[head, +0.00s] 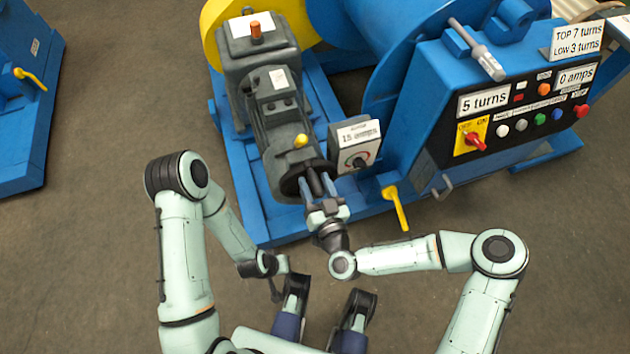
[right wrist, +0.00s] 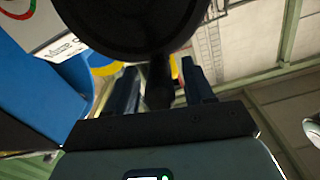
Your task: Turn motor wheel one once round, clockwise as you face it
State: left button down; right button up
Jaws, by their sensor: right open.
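The motor wheel (head: 290,181) is a black disc on the near end of the grey motor (head: 275,120). I cannot read a number on it. It also fills the top of the right wrist view (right wrist: 130,20). My right gripper (head: 317,186) is at the wheel's face, its fingers pointing at it. The fingers are open, with a dark stub or handle (right wrist: 158,82) of the wheel between them. I cannot tell whether they touch it. The end of my left arm (head: 274,276) hangs low, apart from the wheel; its fingers are unclear.
A box reading 15 amps (head: 356,142) stands close right of the wheel. A yellow lever (head: 397,207) sticks out to its right. The control panel (head: 520,125) shows "5 turns" and "0 amps"; a sign (head: 577,40) reads top 7, low 3 turns.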

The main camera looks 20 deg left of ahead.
jog(key=shift+w+a, duration=0.25)
jog(key=shift+w, duration=0.15)
jog(key=shift+c, duration=0.4)
grip_shut()
jog(key=shift+d, duration=0.1)
